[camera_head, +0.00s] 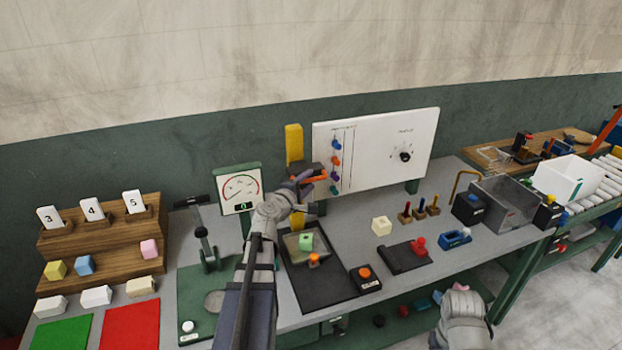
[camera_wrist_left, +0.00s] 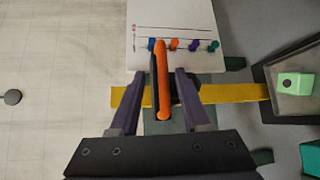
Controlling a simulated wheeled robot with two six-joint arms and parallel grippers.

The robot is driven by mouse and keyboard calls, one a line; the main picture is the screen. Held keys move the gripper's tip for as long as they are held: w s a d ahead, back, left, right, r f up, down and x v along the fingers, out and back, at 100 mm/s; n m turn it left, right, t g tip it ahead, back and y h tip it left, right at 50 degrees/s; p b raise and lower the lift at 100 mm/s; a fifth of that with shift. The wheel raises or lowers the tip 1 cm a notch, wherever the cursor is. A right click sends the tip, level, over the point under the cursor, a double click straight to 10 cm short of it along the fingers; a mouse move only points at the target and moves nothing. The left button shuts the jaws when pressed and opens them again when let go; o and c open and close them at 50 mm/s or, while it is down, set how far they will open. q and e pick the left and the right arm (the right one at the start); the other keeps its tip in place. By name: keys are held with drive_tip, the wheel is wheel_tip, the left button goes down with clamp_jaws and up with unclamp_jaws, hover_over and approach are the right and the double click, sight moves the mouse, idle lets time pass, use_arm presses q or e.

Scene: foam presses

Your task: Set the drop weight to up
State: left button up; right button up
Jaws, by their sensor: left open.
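The drop weight (camera_head: 312,168) is a dark block with an orange bar handle on a yellow upright post (camera_head: 294,145), above a dark tray (camera_head: 296,254). A green foam block (camera_head: 306,242) sits in this tray. My left gripper (camera_head: 304,184) is at the handle and partly covers it. In the left wrist view, the orange handle (camera_wrist_left: 162,85) lies between the two spread fingers of the left gripper (camera_wrist_left: 158,98), with gaps on both sides. Part of my right arm shows at the lower right, but its gripper cannot be made out.
A white panel (camera_head: 370,150) with coloured knobs and a dial stands right behind the handle. A gauge (camera_head: 240,188) stands to the left. A cream foam block (camera_head: 381,226) and an orange-button box (camera_head: 365,279) lie on the bench to the right.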

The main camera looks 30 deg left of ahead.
use_arm(q)
drive_tip(key=s, duration=0.4)
drive_tip(key=shift+s+d+r, duration=0.15)
drive_tip(key=shift+s+r, duration=0.2)
drive_tip(key=shift+s, duration=0.05)
drive_tip(key=s+d+f+m+g+h+b, duration=0.1)
drive_tip(key=d+f+m+g+h, duration=0.3)
drive_tip(key=d, duration=0.6)
drive_tip(key=s+d+f+m+g+h+b, duration=0.1)
drive_tip(key=d+f+m+g, duration=0.1)
drive_tip(key=d+f+m, duration=0.55)
drive_tip(key=s+d+f+m+g+h+b, duration=0.1)
drive_tip(key=s+d+f+m+g+h, duration=0.2)
drive_tip(key=d, duration=0.9)
drive_tip(key=s+d+f+m+g+y+b, duration=0.1)
drive_tip(key=s+d+f+m+g+y, duration=0.2)
drive_tip(key=s, duration=0.4)
drive_tip(key=s+d+f+m+g+y+b, duration=0.1)
drive_tip(key=s+d+f+m+g+y, duration=0.3)
drive_tip(key=s+f+m, duration=0.3)
drive_tip(key=shift+s+g+y, duration=0.4)
drive_tip(key=shift+s+y, duration=0.2)
drive_tip(key=shift+s, duration=0.05)
